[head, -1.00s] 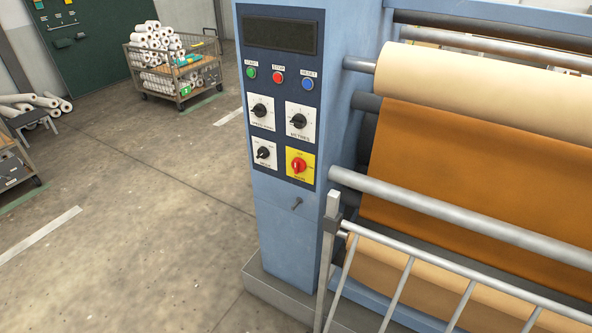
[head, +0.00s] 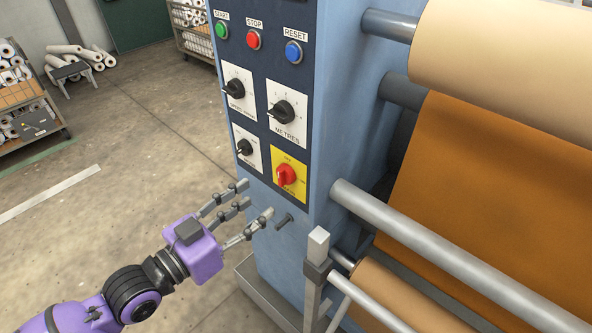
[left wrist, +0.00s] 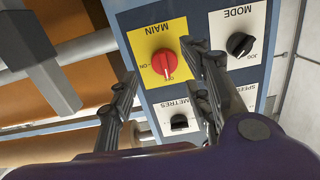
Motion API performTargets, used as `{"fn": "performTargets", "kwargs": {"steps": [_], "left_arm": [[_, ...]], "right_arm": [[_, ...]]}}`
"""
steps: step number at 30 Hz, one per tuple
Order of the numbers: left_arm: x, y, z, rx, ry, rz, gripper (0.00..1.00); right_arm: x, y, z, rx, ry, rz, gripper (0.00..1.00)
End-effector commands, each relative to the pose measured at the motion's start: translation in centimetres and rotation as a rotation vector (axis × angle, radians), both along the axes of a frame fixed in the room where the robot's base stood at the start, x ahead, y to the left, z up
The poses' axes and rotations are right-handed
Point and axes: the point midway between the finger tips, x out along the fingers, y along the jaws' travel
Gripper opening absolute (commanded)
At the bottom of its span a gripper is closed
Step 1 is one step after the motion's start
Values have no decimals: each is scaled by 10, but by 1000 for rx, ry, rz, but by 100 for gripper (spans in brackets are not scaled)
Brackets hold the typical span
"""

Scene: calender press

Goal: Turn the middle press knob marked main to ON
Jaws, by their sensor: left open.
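The red main knob (head: 286,176) sits on a yellow plate at the lower right of the knob group on the blue press panel. In the left wrist view the knob (left wrist: 164,63) appears upside down, with MAIN readable and ON to its left. Its grip looks lined up toward OFF, at the picture's bottom. My left gripper (head: 254,200) is open and empty, below and left of the knob in the head view. In the left wrist view its fingers stand on either side of the knob, apparently short of it. My right gripper is not in view.
A black mode knob (head: 244,148), speed knob (head: 234,88) and metres knob (head: 283,112) are close by. Green, red and blue (head: 293,52) buttons are above. A small peg (head: 284,221) sticks out below the yellow plate. A grey rail (head: 318,247) stands at the right.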

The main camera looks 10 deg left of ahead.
Motion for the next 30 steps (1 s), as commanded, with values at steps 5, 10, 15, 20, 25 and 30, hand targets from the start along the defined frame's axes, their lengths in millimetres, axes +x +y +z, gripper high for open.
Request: {"fn": "performTargets", "kwargs": {"steps": [5, 10, 15, 20, 25, 30], "left_arm": [[3, -5, 11, -49, -14, -3, 45], [23, -19, 14, -50, -19, -4, 45], [46, -34, 13, -48, -18, -4, 45], [60, -42, 12, -46, -16, -3, 45], [64, -45, 11, -45, -16, -3, 45], [63, -45, 10, -45, -15, -3, 45]], "right_arm": [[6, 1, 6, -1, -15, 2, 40], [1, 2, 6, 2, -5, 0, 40], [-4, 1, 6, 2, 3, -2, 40], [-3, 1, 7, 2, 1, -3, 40], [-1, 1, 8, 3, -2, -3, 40], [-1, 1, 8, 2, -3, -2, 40]]}}
